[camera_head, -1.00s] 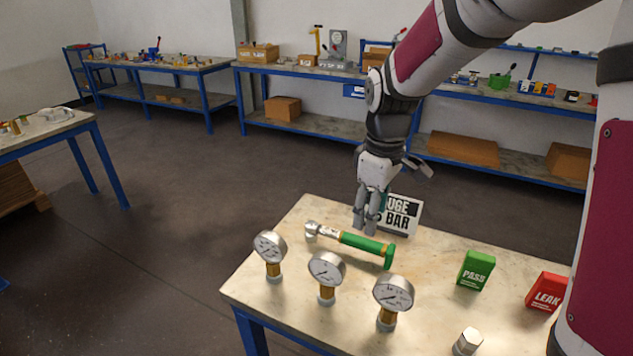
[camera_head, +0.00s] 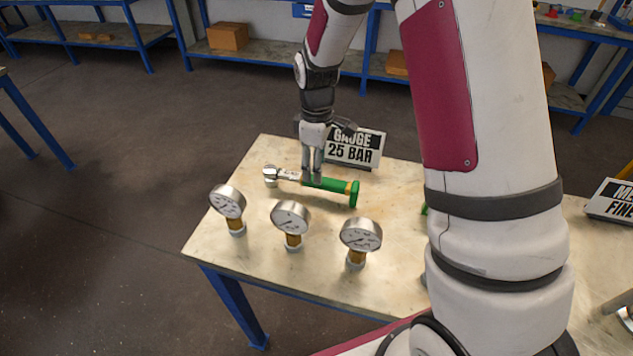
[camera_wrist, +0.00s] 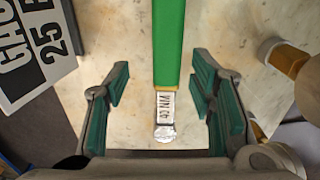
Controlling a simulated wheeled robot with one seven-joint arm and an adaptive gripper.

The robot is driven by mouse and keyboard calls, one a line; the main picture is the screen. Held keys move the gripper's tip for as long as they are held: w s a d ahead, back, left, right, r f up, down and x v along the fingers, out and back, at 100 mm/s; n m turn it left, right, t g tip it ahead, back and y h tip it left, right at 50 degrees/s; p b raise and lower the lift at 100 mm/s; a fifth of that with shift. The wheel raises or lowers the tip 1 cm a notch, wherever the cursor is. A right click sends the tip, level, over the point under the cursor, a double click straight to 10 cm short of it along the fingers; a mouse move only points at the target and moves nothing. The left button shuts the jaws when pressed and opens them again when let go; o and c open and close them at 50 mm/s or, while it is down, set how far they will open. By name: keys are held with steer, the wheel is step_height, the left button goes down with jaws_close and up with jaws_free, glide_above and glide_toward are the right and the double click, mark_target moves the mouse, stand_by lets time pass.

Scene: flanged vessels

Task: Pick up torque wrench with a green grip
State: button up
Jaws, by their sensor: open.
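The torque wrench with a green grip (camera_head: 327,184) lies flat on the stone-topped table, its silver head at the left and green end knob at the right. In the wrist view its green grip (camera_wrist: 169,45) runs up from a silver section marked "40 NM". My gripper (camera_head: 312,178) is pointed down over the wrench, by the left end of the green grip. In the wrist view my open gripper (camera_wrist: 160,92) has its green-padded fingers on either side of the wrench, with gaps between.
Three pressure gauges (camera_head: 291,218) stand in front of the wrench on the table (camera_head: 240,262). A "GAUGE 25 BAR" sign (camera_head: 354,148) stands just behind it. Another sign (camera_head: 610,199) is at the far right. My arm hides part of the table's right side.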

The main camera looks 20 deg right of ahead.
mark_target(309, 184)
steer(key=shift+s+a+f+p, duration=0.1)
steer(key=shift+s+f+p, duration=0.15)
steer(key=shift+f, duration=1.1)
steer(key=shift+s+a+f+p, duration=0.1)
steer(key=shift+s+f+p, duration=0.1)
steer(key=shift+f, duration=1.15)
steer(key=shift+c, duration=0.2)
steer(key=shift+w, duration=0.1)
jaws_close()
